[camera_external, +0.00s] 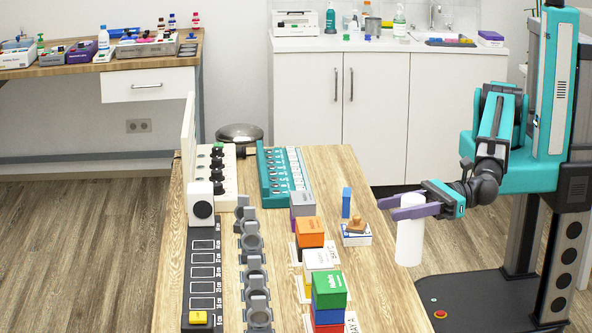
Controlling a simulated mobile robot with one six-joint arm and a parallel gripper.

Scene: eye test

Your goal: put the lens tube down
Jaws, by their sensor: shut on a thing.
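The lens tube appears to be the plain white upright cylinder (409,243). My gripper (389,208), with purple fingers, is shut on it near its top and comes in from the right. The tube hangs at the right edge of the wooden table (378,290) in the picture. I cannot tell whether its lower end is over the table or just outside it, and no contact with the table shows. Part of the tube's top is hidden by the fingers.
Stacked coloured boxes (329,290) and a blue upright block (346,203) by a small stamp-like wooden piece (356,225) stand near the tube. Grey ring holders (253,243) and a black marked board (203,270) lie farther left. Bare wood shows along the right edge.

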